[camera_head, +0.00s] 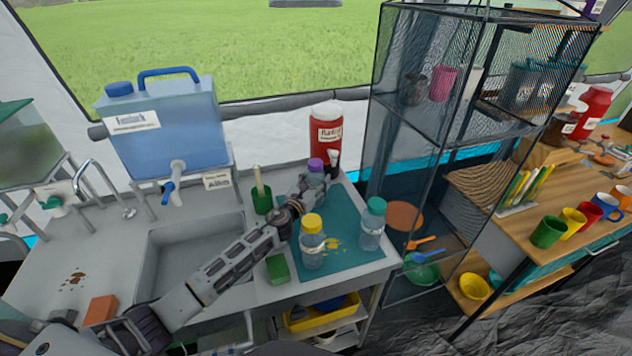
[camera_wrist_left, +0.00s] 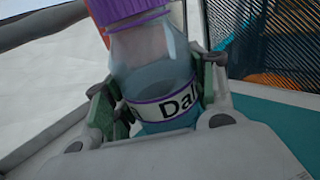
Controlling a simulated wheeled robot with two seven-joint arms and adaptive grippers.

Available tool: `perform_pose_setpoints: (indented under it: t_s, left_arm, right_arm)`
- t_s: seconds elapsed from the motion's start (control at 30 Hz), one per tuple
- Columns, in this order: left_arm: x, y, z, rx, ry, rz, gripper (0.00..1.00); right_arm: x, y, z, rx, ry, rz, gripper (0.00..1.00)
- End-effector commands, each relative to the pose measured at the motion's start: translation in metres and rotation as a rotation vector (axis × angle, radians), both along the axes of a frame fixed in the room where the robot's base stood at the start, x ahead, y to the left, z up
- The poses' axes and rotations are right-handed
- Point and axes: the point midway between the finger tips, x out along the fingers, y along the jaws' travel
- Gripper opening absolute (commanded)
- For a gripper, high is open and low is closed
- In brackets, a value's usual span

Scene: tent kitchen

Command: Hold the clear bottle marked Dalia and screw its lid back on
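The clear bottle marked Dalia (camera_head: 316,180) stands upright at the back of the teal mat, with a purple lid (camera_head: 315,164) on top. In the left wrist view the bottle (camera_wrist_left: 155,75) fills the middle, its white label reading "Dal" and the rest hidden. The purple lid (camera_wrist_left: 128,15) sits over its neck, and I cannot tell how tight it is. My left gripper (camera_head: 314,192) reaches the bottle from the front. Its fingers (camera_wrist_left: 158,100) are on both sides of the bottle, closed against it. My right gripper is not in view.
A yellow-lidded bottle (camera_head: 312,242) and a teal-lidded bottle (camera_head: 372,224) stand on the teal mat (camera_head: 345,262) in front. A red dispenser (camera_head: 326,135) is behind the Dalia bottle. A green cup (camera_head: 262,201) and the sink (camera_head: 195,255) are left; a mesh shelf (camera_head: 405,150) is right.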

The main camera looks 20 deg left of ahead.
Motion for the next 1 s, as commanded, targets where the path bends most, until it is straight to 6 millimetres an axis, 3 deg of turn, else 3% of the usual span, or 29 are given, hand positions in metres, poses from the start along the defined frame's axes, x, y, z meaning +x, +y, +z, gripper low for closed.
perform_pose_setpoints:
  t_s: [0.13, 0.37, 0.7, 1.0]
  left_arm:
    - [0.000, 0.000, 0.000, 0.000, 0.000, 0.000, 0.76]
    - [0.000, 0.000, 0.000, 0.000, 0.000, 0.000, 0.76]
    - [-0.001, 0.000, 0.004, 0.000, 0.001, 0.000, 0.76]
    - [-0.024, 0.005, 0.002, 0.001, 0.001, 0.000, 0.76]
  right_arm:
    - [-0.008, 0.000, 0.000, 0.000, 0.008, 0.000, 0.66]
    - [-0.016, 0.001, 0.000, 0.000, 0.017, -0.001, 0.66]
    - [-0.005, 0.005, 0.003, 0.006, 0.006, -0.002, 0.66]
    - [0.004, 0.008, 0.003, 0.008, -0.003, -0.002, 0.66]
